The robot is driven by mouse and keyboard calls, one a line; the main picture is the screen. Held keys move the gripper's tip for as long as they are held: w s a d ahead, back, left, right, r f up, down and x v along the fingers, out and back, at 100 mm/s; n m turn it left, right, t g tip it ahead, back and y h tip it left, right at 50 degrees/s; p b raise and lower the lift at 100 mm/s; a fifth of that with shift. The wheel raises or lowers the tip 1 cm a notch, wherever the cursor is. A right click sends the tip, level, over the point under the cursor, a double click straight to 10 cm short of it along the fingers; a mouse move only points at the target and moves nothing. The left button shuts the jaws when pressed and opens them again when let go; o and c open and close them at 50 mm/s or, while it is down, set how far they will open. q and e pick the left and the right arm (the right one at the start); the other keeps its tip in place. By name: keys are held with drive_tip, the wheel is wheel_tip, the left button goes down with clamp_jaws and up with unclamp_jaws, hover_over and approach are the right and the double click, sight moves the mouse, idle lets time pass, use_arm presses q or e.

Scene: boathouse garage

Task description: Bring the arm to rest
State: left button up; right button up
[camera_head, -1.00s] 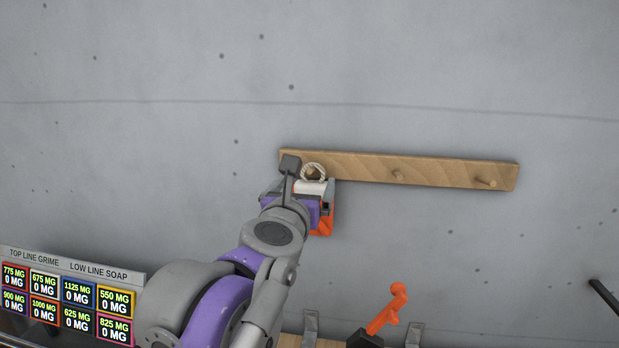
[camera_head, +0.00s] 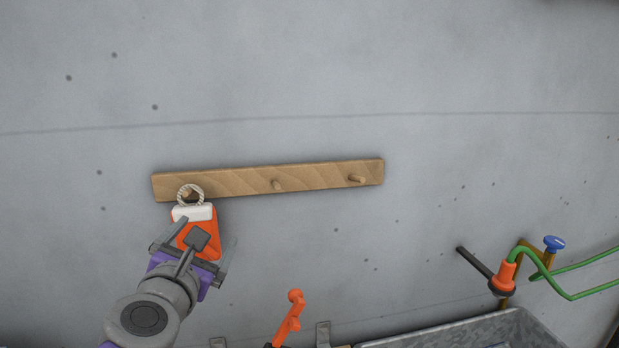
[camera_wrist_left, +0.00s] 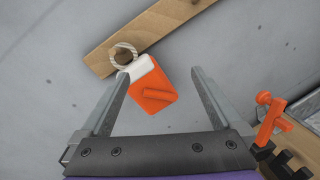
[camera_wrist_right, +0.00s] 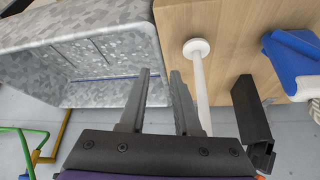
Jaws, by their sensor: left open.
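An orange float with a white top (camera_head: 199,236) hangs by a rope loop (camera_head: 190,194) from the left peg of a wooden peg rail (camera_head: 235,180) on the wall. My left gripper (camera_head: 208,234) is open in front of the float's lower part, overlapping it in the head view. In the left wrist view the float (camera_wrist_left: 154,93) shows beyond and between the spread fingers, with nothing gripped. My right gripper (camera_wrist_right: 159,76) shows only in the right wrist view, partly open, with no object between its fingers.
A grey speckled basin (camera_wrist_right: 85,45) and a wooden counter (camera_wrist_right: 222,30) lie below my right gripper, with a white rod (camera_wrist_right: 201,85) and a blue item (camera_wrist_right: 295,55) there. An orange handle (camera_head: 288,318) and a green hose (camera_head: 553,280) are low in the head view.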

use_arm(q)
drive_tip(key=s+d+f+m+g+h, duration=0.2)
drive_tip(key=s+d+f+m+g, duration=0.1)
drive_tip(key=f+m, duration=0.65)
drive_tip(key=s+d+f+m+g+h, duration=0.2)
drive_tip(key=s+d+f+m, duration=0.15)
drive_tip(key=f+m, duration=0.6)
drive_tip(key=s+a+f+m+g+y, duration=0.1)
drive_tip(key=s+a+f+m+g, duration=0.1)
drive_tip(key=s+f+m, duration=0.4)
drive_tip(key=s+a+f+m+g+y, duration=0.1)
drive_tip(key=s+f+m+g, duration=0.3)
drive_tip(key=f, duration=0.9)
drive_tip(key=s+a+m, duration=0.1)
drive_tip(key=s+m, duration=0.1)
drive_tip(key=shift+s+a+f+m+y, duration=0.2)
drive_tip(key=shift+m+y, duration=0.1)
drive_tip(key=shift+y, duration=0.1)
